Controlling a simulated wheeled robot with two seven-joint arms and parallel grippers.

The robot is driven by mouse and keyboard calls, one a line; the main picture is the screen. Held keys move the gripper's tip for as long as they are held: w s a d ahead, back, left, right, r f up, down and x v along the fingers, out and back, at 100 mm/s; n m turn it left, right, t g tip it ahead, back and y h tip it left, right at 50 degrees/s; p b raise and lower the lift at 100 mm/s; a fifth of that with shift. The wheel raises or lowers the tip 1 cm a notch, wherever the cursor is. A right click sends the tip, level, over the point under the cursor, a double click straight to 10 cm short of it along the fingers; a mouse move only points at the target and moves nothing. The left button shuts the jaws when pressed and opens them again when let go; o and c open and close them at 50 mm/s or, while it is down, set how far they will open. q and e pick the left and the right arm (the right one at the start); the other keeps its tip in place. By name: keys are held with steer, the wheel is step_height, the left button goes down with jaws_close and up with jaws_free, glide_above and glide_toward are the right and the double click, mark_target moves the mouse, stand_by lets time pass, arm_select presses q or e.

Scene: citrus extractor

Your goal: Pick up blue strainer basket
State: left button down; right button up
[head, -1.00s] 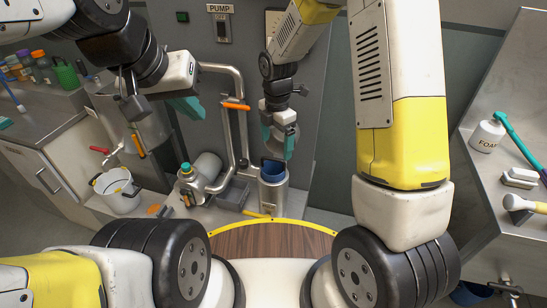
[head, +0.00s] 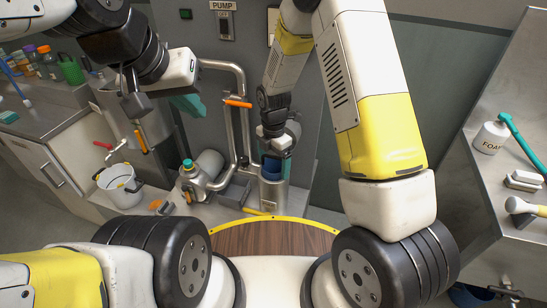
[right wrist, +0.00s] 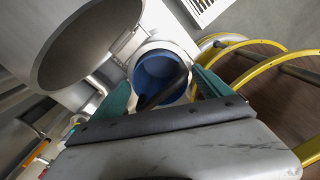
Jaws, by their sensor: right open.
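The blue strainer basket (head: 271,167) sits in the mouth of an upright metal canister (head: 273,190) at the foot of the grey panel. In the right wrist view the basket (right wrist: 155,72) is a round blue cup with a dark bar across its front. My right gripper (right wrist: 162,90) is open, with one teal finger on each side of the basket in that view. I cannot tell whether the fingers touch it. In the head view the right gripper (head: 274,153) is just above the canister, its fingers mostly hidden. My left gripper (head: 187,106) hangs at the left, its opening unclear.
A large round metal lid (right wrist: 92,42) stands open beside the canister. Pipes with an orange handle (head: 238,103) rise to its left. A yellow-edged wooden surface (head: 270,238) lies in front.

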jaws_close()
stand_by(0.3)
